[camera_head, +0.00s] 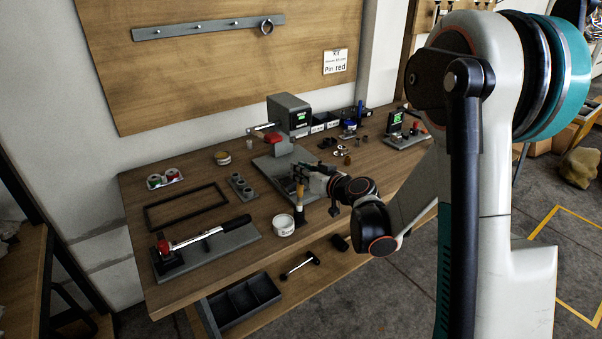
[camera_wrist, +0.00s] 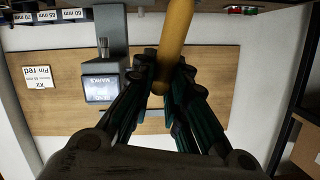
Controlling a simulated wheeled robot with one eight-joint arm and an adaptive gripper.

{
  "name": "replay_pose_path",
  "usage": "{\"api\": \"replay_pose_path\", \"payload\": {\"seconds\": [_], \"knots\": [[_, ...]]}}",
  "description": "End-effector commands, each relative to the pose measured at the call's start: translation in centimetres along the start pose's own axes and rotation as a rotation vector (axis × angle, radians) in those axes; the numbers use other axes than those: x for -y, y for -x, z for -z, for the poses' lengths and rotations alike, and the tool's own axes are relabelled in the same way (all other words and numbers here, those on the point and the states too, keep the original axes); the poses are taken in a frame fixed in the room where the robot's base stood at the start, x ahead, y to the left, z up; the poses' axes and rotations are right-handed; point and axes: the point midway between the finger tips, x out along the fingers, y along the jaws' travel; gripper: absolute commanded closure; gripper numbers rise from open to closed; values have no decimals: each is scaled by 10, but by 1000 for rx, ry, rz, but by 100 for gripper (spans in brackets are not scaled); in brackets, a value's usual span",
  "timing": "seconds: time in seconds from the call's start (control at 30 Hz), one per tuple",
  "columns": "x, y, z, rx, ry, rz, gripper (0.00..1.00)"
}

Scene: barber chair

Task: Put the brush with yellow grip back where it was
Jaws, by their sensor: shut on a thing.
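The brush with the yellow grip (camera_head: 299,196) is upright near the front edge of the workbench, with its dark lower end down. My gripper (camera_head: 304,177) is shut on the upper part of its grip. In the wrist view the yellow grip (camera_wrist: 175,38) runs between the two dark fingers of my gripper (camera_wrist: 164,78). A white round tin (camera_head: 283,226) stands just left of the brush's lower end. I cannot tell whether that lower end touches the table or a holder.
A grey press (camera_head: 289,115) stands behind my gripper. A lever tool (camera_head: 205,243), an empty dark frame (camera_head: 186,207) and a small grey holed block (camera_head: 242,187) lie to the left on the bench (camera_head: 135,190). Small parts and a device (camera_head: 405,128) are to the right.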

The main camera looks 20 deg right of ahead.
Motion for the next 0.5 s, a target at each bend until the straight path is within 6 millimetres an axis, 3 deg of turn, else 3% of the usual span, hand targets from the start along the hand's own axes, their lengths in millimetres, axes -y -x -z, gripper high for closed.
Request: {"api": "replay_pose_path", "payload": {"seconds": [0.5], "knots": [[-3, -3, -11, 0, 0, 0, 100]]}}
